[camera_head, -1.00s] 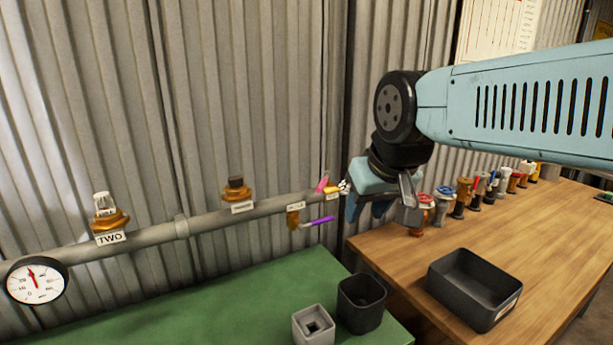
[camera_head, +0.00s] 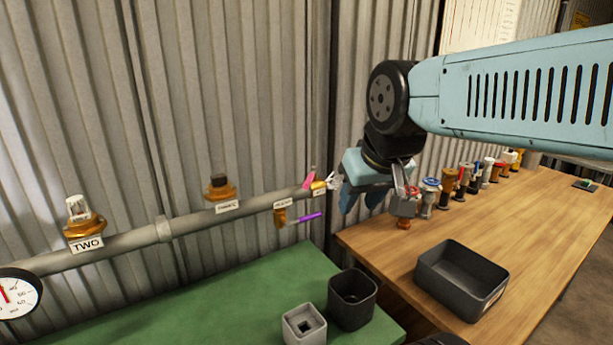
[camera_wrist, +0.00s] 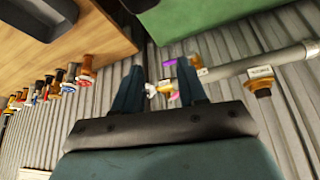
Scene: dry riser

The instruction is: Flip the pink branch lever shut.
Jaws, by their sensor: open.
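The pink lever (camera_head: 309,179) stands up from the right end of the grey pipe (camera_head: 147,238), beside a small yellow fitting (camera_head: 318,186). It points upward in the head view. My gripper (camera_head: 359,203) hangs to the right of the pipe's end in the head view, apart from the lever. In the wrist view, my gripper (camera_wrist: 160,75) is open with wide-spread dark blue fingers, and nothing is held between them.
Several valves (camera_head: 469,176) line the back of the wooden bench (camera_head: 540,214). A black bin (camera_head: 465,278) stands on it. Two cups (camera_head: 352,297) stand on the green table (camera_head: 226,300).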

